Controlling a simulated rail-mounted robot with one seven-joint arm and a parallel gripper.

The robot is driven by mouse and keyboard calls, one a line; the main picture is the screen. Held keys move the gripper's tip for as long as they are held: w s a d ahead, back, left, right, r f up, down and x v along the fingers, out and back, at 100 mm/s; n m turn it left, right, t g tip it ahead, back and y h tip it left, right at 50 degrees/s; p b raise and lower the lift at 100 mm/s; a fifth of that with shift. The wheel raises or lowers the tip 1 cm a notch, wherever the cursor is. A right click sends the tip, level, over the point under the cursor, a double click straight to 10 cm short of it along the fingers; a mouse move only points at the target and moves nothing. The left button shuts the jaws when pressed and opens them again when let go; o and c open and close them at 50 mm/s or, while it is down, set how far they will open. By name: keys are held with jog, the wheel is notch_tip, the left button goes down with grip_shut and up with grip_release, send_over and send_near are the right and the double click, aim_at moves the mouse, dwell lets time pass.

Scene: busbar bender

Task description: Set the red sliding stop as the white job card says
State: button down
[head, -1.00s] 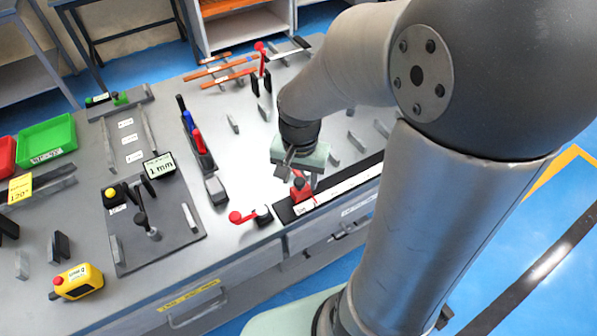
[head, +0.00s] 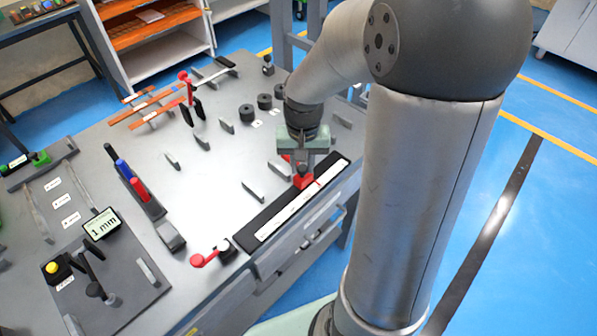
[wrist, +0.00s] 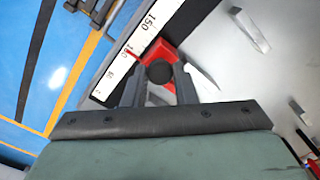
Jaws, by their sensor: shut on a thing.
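The red sliding stop (head: 304,182) sits on the black rail with a white scale (head: 285,214) along the bench's front edge, past the middle toward the rail's right end. My gripper (head: 302,168) points down over it. In the wrist view my gripper (wrist: 159,78) has its two fingers on either side of the stop's dark round knob (wrist: 159,71) and is shut on it. The stop's red body (wrist: 166,50) lies beside the scale (wrist: 135,48), where "150" is readable; the mark near the red line is too small to read surely. I cannot pick out the white job card.
A "1 mm" display (head: 102,225), a row of coloured handles (head: 133,183) and several upright grey plates are on the bench. Black rollers (head: 264,102) stand behind my gripper.

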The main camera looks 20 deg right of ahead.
jog(key=shift+w+d, duration=0.1)
jog(key=shift+d, duration=0.05)
jog(key=c, duration=1.2)
grip_release()
jog(key=shift+o, duration=0.2)
jog(key=shift+r, duration=0.1)
notch_tip(320, 180, up, 17)
jog(key=shift+r, duration=0.15)
